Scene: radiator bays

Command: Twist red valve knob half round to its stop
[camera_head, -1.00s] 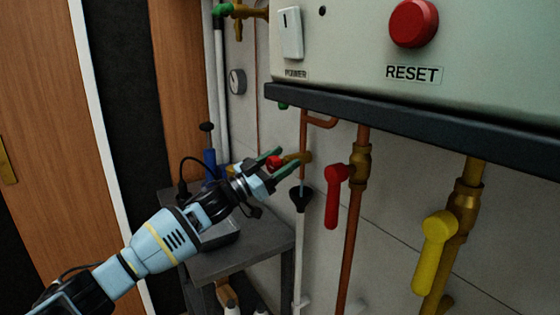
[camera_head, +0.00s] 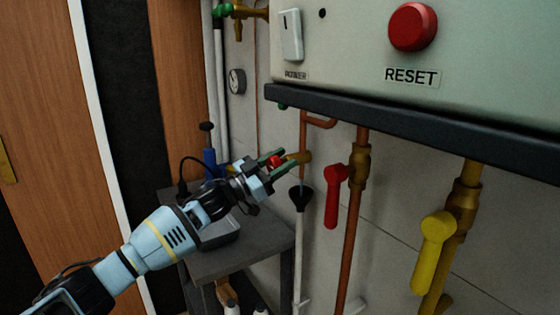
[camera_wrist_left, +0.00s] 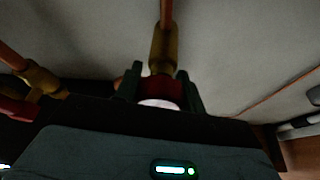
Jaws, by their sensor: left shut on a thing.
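The red valve knob (camera_head: 275,161) sits on the end of a brass fitting (camera_head: 300,157) on a copper pipe below the boiler box. My left gripper (camera_head: 277,163) is around the knob, with one green finger above it and one below, shut on it. In the left wrist view the red knob (camera_wrist_left: 160,90) shows between the two dark fingers (camera_wrist_left: 162,88), with the brass fitting (camera_wrist_left: 163,50) behind it. The fingers hide part of the knob, and I cannot read its turn angle. My right gripper is not in view.
A red lever (camera_head: 333,195) and a yellow lever (camera_head: 433,250) hang on pipes to the right. The boiler box (camera_head: 345,45) with its dark lower edge is above. A black funnel (camera_head: 301,198) on a white pipe is just below the knob. A grey table (camera_head: 262,255) stands under my arm.

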